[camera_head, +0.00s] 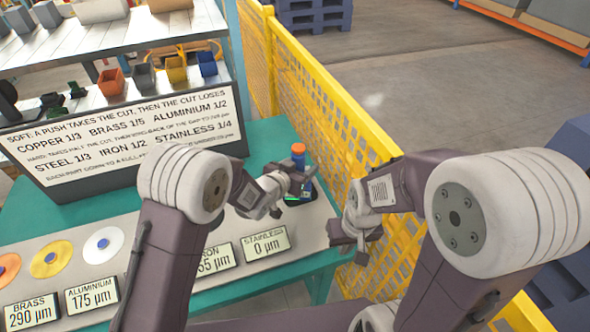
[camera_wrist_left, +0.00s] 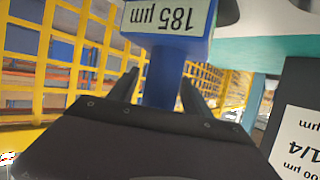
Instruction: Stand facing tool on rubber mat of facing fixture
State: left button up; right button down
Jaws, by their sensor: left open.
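The facing tool, a blue body with an orange knob (camera_head: 298,150), stands at the far right end of the teal bench, beside the yellow mesh fence. In the left wrist view its blue body (camera_wrist_left: 172,75) carries an upside-down display reading 185 µm. My left gripper (camera_head: 296,184) is at the tool, with its open fingers (camera_wrist_left: 160,88) on either side of the blue stem. Contact cannot be told. A dark surface shows under the tool, but the arm hides much of it, so I cannot make out the rubber mat clearly. My right gripper (camera_head: 350,242) hangs near the fence, its jaws unclear.
A sign board (camera_head: 120,135) stands on the teal bench (camera_head: 85,212). Coloured discs and displays line the front panel, with stainless (camera_head: 265,244) reading 0 µm. The yellow fence (camera_head: 330,115) runs close along the bench's right side. A shelf with small bins is behind.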

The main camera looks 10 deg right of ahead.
pick_arm(q)
jog(key=v, duration=1.1)
jog(key=shift+s+a, duration=0.15)
jog(key=shift+r, duration=0.15)
